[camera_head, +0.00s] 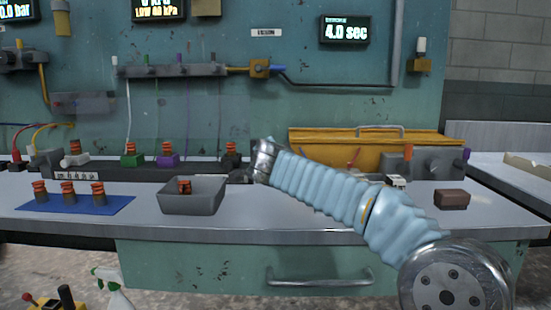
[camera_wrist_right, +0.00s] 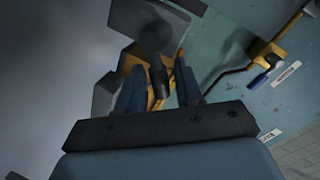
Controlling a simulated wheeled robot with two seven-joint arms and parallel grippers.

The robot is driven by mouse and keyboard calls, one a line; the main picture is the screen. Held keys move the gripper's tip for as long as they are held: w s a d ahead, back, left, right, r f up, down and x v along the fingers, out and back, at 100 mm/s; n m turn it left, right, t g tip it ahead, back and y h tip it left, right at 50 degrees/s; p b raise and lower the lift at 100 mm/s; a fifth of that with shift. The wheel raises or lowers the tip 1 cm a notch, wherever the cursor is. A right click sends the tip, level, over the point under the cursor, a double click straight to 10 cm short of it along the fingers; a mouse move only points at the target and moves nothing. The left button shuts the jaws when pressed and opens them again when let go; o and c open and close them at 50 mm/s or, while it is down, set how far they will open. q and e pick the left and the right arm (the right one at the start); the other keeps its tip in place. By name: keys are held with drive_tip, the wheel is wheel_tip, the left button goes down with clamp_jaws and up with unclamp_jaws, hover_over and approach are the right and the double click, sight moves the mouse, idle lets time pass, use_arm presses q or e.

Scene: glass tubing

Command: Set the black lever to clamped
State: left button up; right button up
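My right arm reaches from the lower right over the bench in the head view. Its gripper is hidden there behind the wrist. In the right wrist view my right gripper (camera_wrist_right: 160,75) has its two blue fingers apart. A black, round-ended piece that looks like the lever (camera_wrist_right: 160,82) shows between them, with gaps on both sides; contact is not clear. Grey plates and a yellow part lie behind it. In the head view a black block with an orange-ringed fitting (camera_head: 231,149) stands just left of my wrist; I cannot make out the lever there. My left gripper is out of view.
A grey bin (camera_head: 193,203) with an orange-ringed fitting and a blue mat (camera_head: 85,207) with several more stand at the front left. Green (camera_head: 131,158) and purple (camera_head: 167,160) blocks line the back. A yellow case (camera_head: 330,140) and a brown block (camera_head: 451,198) are right.

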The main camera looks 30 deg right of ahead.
clamp_jaws()
drive_tip(key=shift+w+a+r+n+b, duration=0.1)
drive_tip(key=shift+a+n+b, duration=0.15)
drive_tip(key=shift+n+b, duration=0.5)
drive_tip(key=shift+w+a+r+n+g+h+b, duration=0.25)
drive_tip(key=shift+n+h+b, duration=0.35)
drive_tip(key=shift+n+b, duration=0.3)
drive_tip(key=shift+w+a+r+n+h+b, duration=0.15)
drive_tip(key=shift+a+n+b, duration=0.1)
drive_tip(key=shift+n, duration=0.35)
drive_tip(key=shift+a+r+n+h+b, duration=0.15)
drive_tip(key=shift+a+n, duration=0.05)
drive_tip(key=shift+n, duration=0.35)
drive_tip(key=shift+w+a+r+n+h+b, duration=0.1)
drive_tip(key=shift+w+a+n+h+b, duration=0.2)
drive_tip(key=shift+n, duration=0.55)
drive_tip(key=shift+w+a+r+n+h+b, duration=0.1)
drive_tip(key=shift+a+n+h+b, duration=0.2)
drive_tip(key=shift+n, duration=0.55)
